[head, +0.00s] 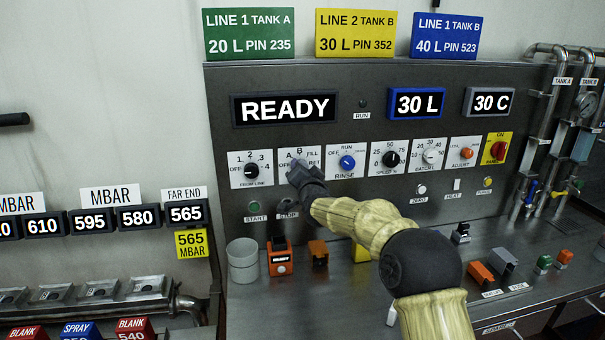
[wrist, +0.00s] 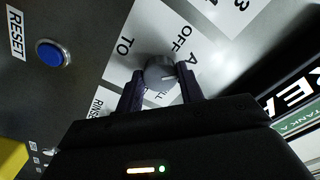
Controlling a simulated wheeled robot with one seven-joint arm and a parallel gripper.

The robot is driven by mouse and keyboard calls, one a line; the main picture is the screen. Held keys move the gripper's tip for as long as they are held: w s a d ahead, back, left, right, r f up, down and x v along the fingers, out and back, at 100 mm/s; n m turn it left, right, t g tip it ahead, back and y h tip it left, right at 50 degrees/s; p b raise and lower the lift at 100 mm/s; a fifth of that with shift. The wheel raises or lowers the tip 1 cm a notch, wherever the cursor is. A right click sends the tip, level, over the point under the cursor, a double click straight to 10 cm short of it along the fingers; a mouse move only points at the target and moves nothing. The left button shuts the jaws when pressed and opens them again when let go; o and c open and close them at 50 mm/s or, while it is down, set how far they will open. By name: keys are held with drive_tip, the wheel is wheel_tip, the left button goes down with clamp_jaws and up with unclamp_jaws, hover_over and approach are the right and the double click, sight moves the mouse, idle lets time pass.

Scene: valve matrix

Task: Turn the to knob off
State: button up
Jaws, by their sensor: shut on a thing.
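The to knob is a round grey knob on a white plate, seen in the wrist view (wrist: 158,70). The plate carries the letters TO, OFF and A, and FILL beside the knob. My gripper (wrist: 162,80) is shut on this knob, with one dark finger on each side. A light mark shows on the knob's face, but I cannot tell surely which label it points to. In the head view my gripper (head: 299,174) reaches the second plate (head: 285,177) in the dial row and hides most of the knob.
The from line knob (head: 251,170) is close on the left and the blue rinse knob (head: 347,162) on the right. Start and stop buttons sit below. A blue reset button (wrist: 49,54) shows in the wrist view. A cup (head: 243,262) and small blocks stand on the ledge.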

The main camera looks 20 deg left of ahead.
drive_tip(key=shift+f+n+b, duration=0.25)
drive_tip(key=shift+n+b, duration=0.15)
drive_tip(key=shift+n, duration=1.75)
drive_tip(key=shift+f+n+b, duration=0.2)
drive_tip(key=shift+n+b, duration=0.2)
drive_tip(key=shift+n, duration=1.75)
drive_tip(key=o, duration=1)
drive_tip(key=shift+r, duration=0.2)
drive_tip(key=shift+r, duration=0.1)
drive_tip(key=shift+s+d, duration=0.15)
